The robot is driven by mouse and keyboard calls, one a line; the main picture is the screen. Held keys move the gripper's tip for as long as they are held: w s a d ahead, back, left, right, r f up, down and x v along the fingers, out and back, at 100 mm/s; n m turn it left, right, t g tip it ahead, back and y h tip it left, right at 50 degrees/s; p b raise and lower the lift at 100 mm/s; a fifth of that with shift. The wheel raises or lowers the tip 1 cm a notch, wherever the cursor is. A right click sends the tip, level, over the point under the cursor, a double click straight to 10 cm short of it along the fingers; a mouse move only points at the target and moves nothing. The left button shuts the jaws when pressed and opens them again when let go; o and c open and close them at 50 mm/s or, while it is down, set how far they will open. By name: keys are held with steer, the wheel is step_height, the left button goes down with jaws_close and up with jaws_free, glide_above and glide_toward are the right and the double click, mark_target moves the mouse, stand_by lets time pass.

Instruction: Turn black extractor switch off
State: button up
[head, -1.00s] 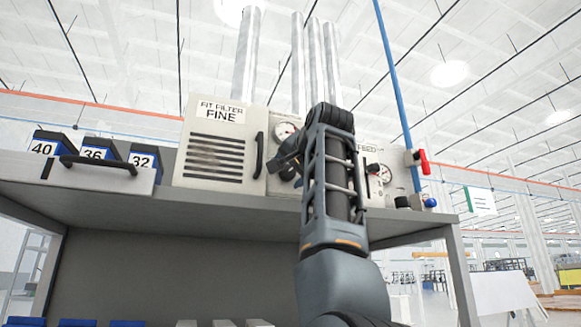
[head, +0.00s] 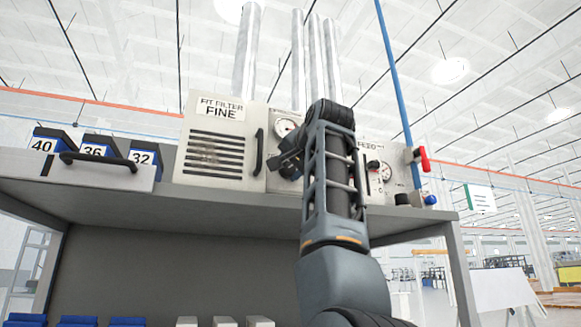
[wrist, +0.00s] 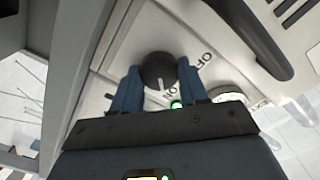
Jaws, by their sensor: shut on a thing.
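The black extractor switch (wrist: 157,73) is a round knob on a pale panel in the wrist view. White mark on it points toward the ON lettering, beside a lit green lamp (wrist: 177,104). The OFF lettering (wrist: 207,60) is to the right of the knob. My gripper (wrist: 159,66) has one blue-grey finger on each side of the knob and is shut on it. In the head view my gripper (head: 288,162) is at the panel, right of the filter box, and my forearm and wrist hide the knob and part of the panel.
A filter box (head: 215,145) with a black handle stands left of the switch. A round gauge (head: 285,127) is just above my gripper. A red-handled valve (head: 421,159) and blue pipe (head: 396,80) are at the right. The grey shelf (head: 240,202) runs below the panel.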

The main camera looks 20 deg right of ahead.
steer(key=n, duration=0.3)
steer(key=shift+n, duration=0.4)
steer(key=n, duration=0.4)
steer(key=shift+n, duration=0.3)
steer(key=n, duration=0.5)
steer(key=shift+a, duration=0.1)
steer(key=shift+a+n, duration=0.1)
steer(key=shift+n, duration=2)
steer(key=o, duration=1.1)
steer(key=shift+c, duration=0.2)
